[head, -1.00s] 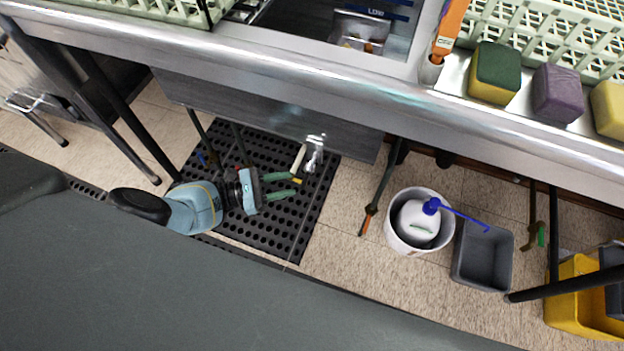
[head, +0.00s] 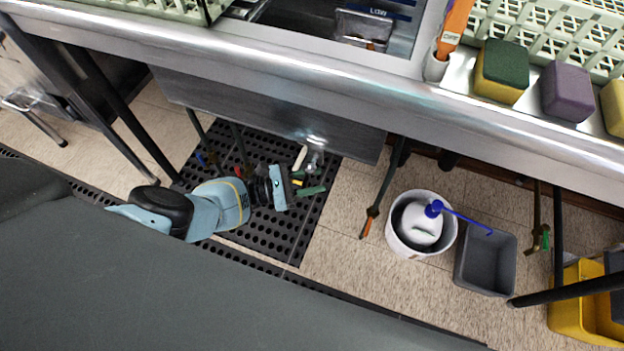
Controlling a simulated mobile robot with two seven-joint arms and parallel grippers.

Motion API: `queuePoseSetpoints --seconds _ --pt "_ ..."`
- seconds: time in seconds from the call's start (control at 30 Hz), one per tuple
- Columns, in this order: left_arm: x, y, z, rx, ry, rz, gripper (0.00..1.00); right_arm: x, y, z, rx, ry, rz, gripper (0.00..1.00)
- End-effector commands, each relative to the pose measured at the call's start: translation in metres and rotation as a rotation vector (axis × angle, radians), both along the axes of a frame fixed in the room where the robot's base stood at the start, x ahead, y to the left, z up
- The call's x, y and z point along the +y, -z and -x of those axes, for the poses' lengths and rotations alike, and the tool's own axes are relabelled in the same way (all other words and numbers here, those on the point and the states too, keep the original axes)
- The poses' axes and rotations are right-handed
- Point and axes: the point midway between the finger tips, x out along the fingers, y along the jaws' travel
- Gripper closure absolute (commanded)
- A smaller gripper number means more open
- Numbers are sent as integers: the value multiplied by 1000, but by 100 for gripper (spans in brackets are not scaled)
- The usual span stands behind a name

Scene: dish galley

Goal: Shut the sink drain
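The sink (head: 270,115) is a grey metal basin under the steel counter. Its drain valve (head: 316,143) is a shiny metal fitting below the basin's lower edge, with a pale lever handle (head: 300,157) slanting down beside it. My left gripper (head: 308,183) has green fingers, which are apart with a gap between them. It is just below the lever handle in the picture, and nothing shows between its fingers. I cannot tell whether a finger touches the handle. My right gripper is not in view.
A black perforated mat (head: 265,225) lies on the floor under the sink. A white bucket (head: 408,245) with a white jug, a grey bin (head: 485,262) and a yellow bucket (head: 570,310) stand to the right. Table legs and hanging pipes (head: 380,190) flank the space.

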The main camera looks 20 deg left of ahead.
Motion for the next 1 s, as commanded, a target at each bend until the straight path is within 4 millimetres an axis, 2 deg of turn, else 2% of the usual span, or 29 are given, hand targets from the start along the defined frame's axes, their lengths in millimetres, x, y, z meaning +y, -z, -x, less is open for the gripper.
queuePoseSetpoints --seconds 0.1,0.37,0.77,1.0 --pt "0 0 0 0 0 0 67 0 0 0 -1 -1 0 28" --pt "0 0 0 0 1 0 100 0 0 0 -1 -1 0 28" --pt "1 -1 0 -2 1 -13 100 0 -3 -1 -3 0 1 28" --pt "6 -4 -1 -8 2 -103 100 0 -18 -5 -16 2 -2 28"
